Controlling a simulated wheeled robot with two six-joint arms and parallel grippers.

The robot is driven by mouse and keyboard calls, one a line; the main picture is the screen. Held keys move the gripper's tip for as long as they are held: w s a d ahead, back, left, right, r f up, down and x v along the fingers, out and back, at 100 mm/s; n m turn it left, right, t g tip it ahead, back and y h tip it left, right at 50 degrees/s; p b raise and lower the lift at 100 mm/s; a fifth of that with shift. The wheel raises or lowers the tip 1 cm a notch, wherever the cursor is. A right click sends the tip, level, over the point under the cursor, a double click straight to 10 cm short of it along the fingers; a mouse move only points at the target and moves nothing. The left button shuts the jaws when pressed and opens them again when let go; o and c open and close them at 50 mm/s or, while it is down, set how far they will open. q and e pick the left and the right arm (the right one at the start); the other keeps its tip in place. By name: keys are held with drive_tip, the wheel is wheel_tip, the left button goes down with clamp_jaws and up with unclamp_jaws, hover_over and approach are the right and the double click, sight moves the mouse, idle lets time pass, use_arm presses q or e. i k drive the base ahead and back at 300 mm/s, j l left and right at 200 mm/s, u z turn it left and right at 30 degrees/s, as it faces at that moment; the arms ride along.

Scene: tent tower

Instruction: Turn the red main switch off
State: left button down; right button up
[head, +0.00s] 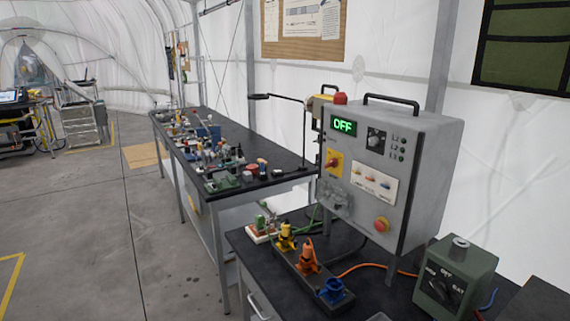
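A grey control box (412,180) stands on legs on the near black-topped bench, with a black handle on top. Its small display (343,125) shows "OFF" in green. On its front is a red switch on a yellow plate (333,162), at the left edge below the display; I take this as the red main switch. Its knob is too small for me to tell its exact position. Neither of my grippers is in view.
A black strip with yellow, orange and blue plugs (308,262) lies before the box. A green box with a dial (455,280) stands at right. A long bench (262,150) with many small parts runs behind. The floor (90,220) at left is clear.

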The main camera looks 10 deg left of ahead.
sight(333, 162)
drive_tip(key=i+j+z, duration=0.35)
drive_tip(key=j, duration=0.25)
drive_tip(key=i+j+z, duration=0.15)
drive_tip(key=j, duration=0.2)
drive_tip(key=i+j+z, duration=0.2)
drive_tip(key=j, duration=0.15)
